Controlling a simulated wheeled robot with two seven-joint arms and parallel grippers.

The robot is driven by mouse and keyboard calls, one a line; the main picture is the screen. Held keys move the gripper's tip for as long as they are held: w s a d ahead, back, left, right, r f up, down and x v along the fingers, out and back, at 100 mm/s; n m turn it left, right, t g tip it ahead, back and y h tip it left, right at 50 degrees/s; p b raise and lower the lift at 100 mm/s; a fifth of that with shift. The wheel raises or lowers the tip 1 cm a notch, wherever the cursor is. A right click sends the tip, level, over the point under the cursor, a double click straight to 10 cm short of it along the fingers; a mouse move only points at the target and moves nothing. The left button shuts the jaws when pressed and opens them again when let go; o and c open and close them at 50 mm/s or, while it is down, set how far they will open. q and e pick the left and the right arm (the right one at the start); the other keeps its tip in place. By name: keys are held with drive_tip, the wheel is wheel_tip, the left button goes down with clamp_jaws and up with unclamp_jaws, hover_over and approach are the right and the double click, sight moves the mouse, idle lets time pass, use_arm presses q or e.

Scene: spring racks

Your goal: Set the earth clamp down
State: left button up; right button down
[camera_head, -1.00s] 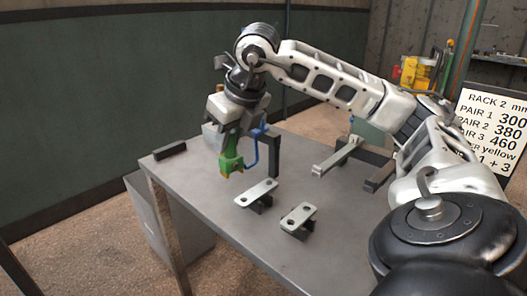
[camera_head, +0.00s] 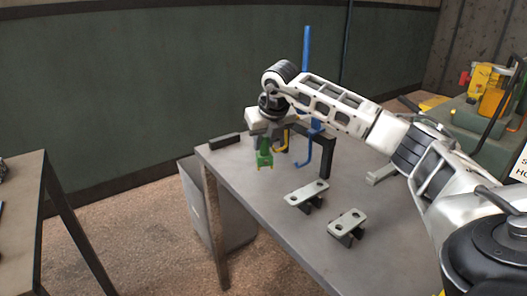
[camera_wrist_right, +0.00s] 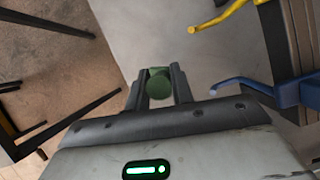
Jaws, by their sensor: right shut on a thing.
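The green earth clamp (camera_head: 264,160) hangs below my right gripper (camera_head: 265,147) over the left far part of the grey metal table (camera_head: 238,172). Its lower end looks yellowish. In the right wrist view the round green top of the clamp (camera_wrist_right: 159,84) sits between the two dark fingers of my right gripper (camera_wrist_right: 160,72), which are shut on it. I cannot tell whether the clamp's lower end touches the table. My left gripper is not in view.
A blue hook (camera_head: 303,160) and a yellow hook (camera_head: 284,138) are beside the clamp, by a dark post (camera_head: 326,157). Two drilled plates (camera_head: 307,192) (camera_head: 346,222) stand on dark supports nearer me. A black bar (camera_head: 224,140) lies at the table's left far edge. Another table (camera_head: 22,180) stands at left.

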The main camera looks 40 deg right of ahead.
sight(263, 151)
drive_tip(key=shift+w+f, duration=0.2)
drive_tip(key=shift+f, duration=0.05)
drive_tip(key=shift+w+d+f, duration=0.1)
drive_tip(key=shift+f, duration=1.55)
drive_tip(key=shift+f, duration=0.1)
drive_tip(key=c, duration=1.2)
unclamp_jaws()
drive_tip(key=shift+r, duration=0.2)
drive_tip(key=v, duration=1.2)
drive_tip(key=shift+f, duration=0.15)
